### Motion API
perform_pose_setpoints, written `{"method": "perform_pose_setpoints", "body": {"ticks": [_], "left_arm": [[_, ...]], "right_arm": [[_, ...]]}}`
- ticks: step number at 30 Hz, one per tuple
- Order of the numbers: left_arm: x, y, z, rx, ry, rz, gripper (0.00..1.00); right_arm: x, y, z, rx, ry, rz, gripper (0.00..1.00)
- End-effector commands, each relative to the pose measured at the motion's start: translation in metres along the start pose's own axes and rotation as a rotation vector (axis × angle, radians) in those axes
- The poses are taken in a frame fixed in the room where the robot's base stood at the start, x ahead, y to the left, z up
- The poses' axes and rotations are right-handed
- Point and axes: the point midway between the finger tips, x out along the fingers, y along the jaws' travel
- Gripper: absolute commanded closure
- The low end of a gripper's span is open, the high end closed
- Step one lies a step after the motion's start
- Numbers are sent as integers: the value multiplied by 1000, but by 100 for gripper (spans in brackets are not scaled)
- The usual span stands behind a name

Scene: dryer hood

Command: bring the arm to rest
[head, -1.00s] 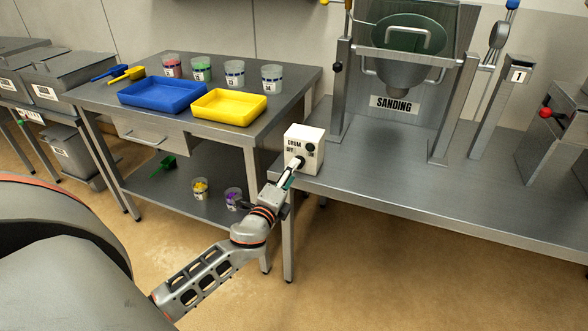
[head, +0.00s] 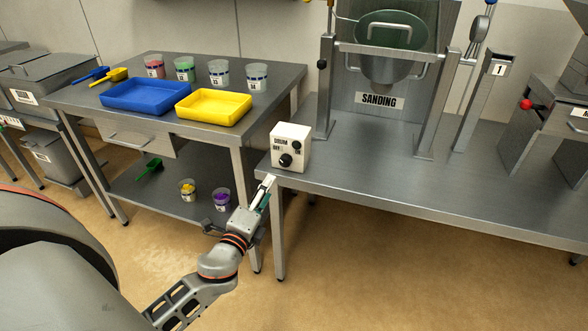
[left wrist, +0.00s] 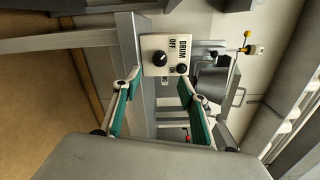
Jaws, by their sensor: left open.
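My left gripper (head: 264,190) is in front of the workbench's near-left corner, a little below and apart from the white drum switch box (head: 290,148). In the left wrist view the left gripper (left wrist: 156,92) is open, its two green-padded fingers spread wide with nothing between them. The switch box (left wrist: 168,54) shows beyond the fingertips, with a large black knob and a smaller one on its face. My left arm reaches in from the lower left in the head view. My right gripper is in neither view.
The workbench (head: 400,190) carries the sanding drum (head: 388,45) in its frame. Left of it stands a table with a blue tray (head: 146,97), a yellow tray (head: 213,107) and several cups; its lower shelf (head: 165,185) holds two cups and a green scoop. Floor in front is clear.

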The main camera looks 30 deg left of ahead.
Motion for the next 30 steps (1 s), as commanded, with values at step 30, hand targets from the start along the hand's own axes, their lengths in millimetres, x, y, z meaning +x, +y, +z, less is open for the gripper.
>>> {"method": "perform_pose_setpoints", "body": {"ticks": [30], "left_arm": [[-263,128,-179,-1439,52,833,58]], "right_arm": [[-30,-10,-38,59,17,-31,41]]}}
